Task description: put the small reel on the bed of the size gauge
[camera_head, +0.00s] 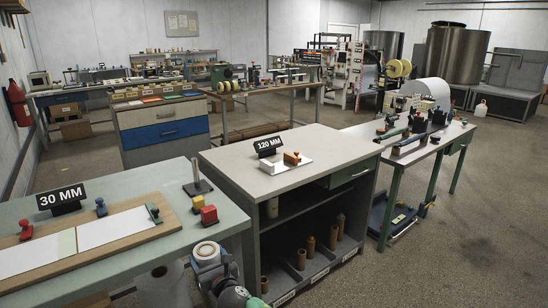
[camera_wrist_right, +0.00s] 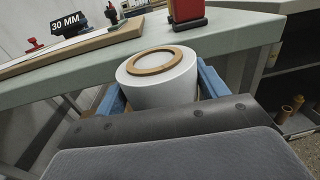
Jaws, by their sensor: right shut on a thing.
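The small reel (camera_wrist_right: 168,92) is white with a brown core ring on its upper face. It sits between the blue fingers of my right gripper (camera_wrist_right: 160,86), which is shut on it. In the head view the reel (camera_head: 206,249) and right gripper (camera_head: 207,256) are at the bottom centre, in front of the gap between the left table and middle bench. My left gripper is not in view.
The left table (camera_head: 135,188) holds a 30 MM sign (camera_head: 62,197), a wooden board with white sheets, and red and yellow blocks (camera_head: 208,215). The middle bench (camera_head: 240,160) has clear top space and brown cores on its shelves. A tool table (camera_head: 385,150) stands right.

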